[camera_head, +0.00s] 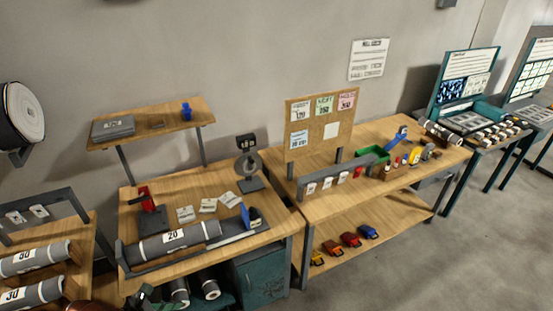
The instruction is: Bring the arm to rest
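Neither of my grippers, nor an arm I can make out for sure, shows in the head view. A grey roll labelled 20 (178,240) lies along the front of the near wooden workbench (275,215), in a dark grey cradle (150,262). A red and dark tool (148,212) stands behind its left end. A blue part (245,215) stands near its right end. A dark green and a reddish shape at the bottom left edge are cut off and too unclear to name.
A rack at left holds rolls labelled 30 (30,292). A wooden shelf (165,118) rises behind the workbench. A second bench (400,205) carries a corkboard (322,140) and a green bin (372,155). Bare floor (440,270) lies at the lower right.

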